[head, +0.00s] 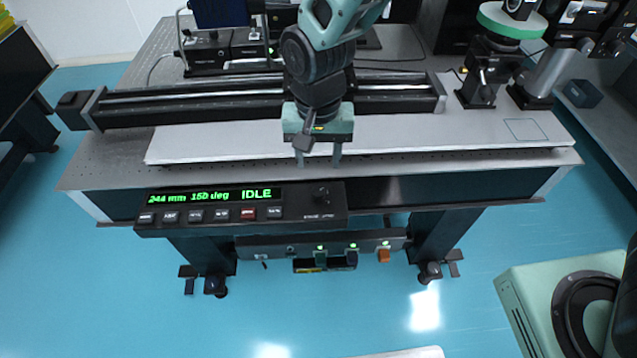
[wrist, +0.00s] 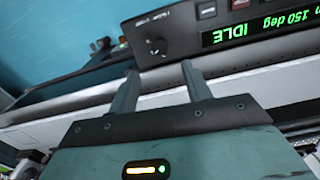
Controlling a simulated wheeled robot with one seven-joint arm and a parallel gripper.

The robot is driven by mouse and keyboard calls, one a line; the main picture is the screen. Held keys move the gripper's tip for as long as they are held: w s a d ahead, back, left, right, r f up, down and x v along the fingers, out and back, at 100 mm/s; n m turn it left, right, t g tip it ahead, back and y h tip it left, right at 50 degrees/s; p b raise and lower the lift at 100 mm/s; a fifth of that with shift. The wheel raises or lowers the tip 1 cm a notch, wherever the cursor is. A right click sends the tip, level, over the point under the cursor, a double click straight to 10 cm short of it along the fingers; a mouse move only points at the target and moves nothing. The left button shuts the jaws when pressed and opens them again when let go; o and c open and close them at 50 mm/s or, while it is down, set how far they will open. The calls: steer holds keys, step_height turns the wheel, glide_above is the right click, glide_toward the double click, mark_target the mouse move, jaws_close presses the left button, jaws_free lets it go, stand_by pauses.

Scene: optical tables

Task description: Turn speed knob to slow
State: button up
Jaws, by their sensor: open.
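A dark round knob (head: 321,196) sits at the right end of the black control panel (head: 165,229), which hangs on the table's front edge. It also shows in the wrist view (wrist: 155,44), beyond my fingertips. Its small label and pointer direction are too small to read. The panel's green display (head: 210,196) reads "244 mm 150 deg IDLE". My gripper (head: 318,159) is open and empty, its fingers pointing down over the table's front edge, above the knob in the head view. In the wrist view my gripper (wrist: 160,72) has its two fingers apart, with the knob lying beyond the gap.
A row of buttons (head: 222,215), one red, lies left of the knob. A lower box (head: 270,246) with lit switches hangs underneath. A black linear rail (head: 210,105) and a white board (head: 220,143) lie on the table behind. The floor in front is mostly clear.

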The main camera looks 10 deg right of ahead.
mark_target(318, 191)
step_height(318, 191, down, 10)
steer(key=shift+p, duration=0.7)
steer(key=c, duration=1)
